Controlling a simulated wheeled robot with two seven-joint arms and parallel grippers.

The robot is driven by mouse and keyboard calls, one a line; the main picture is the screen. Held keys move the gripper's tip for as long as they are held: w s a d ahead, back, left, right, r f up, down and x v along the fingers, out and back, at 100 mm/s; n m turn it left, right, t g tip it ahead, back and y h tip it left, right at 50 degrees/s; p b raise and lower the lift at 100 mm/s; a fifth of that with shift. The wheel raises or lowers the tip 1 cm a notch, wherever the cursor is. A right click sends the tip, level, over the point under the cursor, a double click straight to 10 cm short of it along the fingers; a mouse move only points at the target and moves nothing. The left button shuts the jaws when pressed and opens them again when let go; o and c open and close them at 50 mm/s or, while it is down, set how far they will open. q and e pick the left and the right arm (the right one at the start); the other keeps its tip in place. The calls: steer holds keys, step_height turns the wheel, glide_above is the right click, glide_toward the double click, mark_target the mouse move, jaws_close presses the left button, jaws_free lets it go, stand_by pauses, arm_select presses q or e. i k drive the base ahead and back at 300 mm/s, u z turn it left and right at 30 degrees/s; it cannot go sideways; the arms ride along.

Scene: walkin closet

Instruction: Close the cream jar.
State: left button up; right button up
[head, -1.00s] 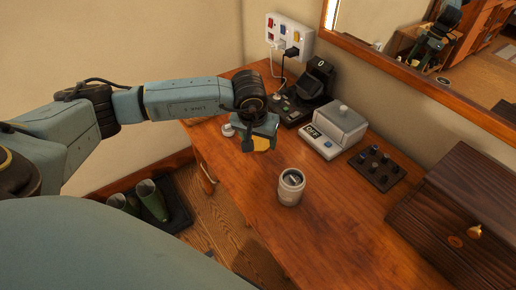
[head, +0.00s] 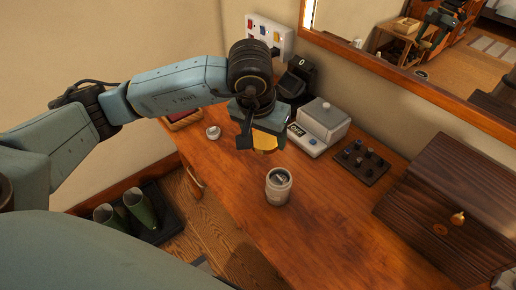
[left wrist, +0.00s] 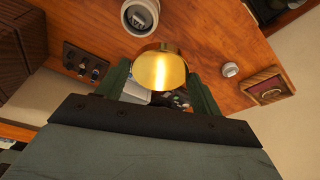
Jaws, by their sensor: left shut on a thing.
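The cream jar (head: 279,191) is a pale, round, open-topped pot standing upright on the wooden desk. It also shows at the top of the left wrist view (left wrist: 138,18). My left gripper (head: 260,147) is above the desk, just beyond and slightly left of the jar in the head view. It is shut on a round gold lid (head: 264,142), which fills the space between the fingers in the left wrist view (left wrist: 160,70). The lid is raised and apart from the jar. My right gripper is in no view.
A grey box device (head: 322,121) and a dark knob panel (head: 361,161) stand behind the jar. A dark wooden chest (head: 450,215) is at right. A small white knob (head: 213,132) lies near the far-left edge. The desk around the jar is clear.

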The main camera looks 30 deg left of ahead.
mark_target(276, 196)
steer(key=z, duration=1.05)
steer(key=k, duration=1.4)
steer(key=u, duration=0.9)
steer(key=i, duration=0.55)
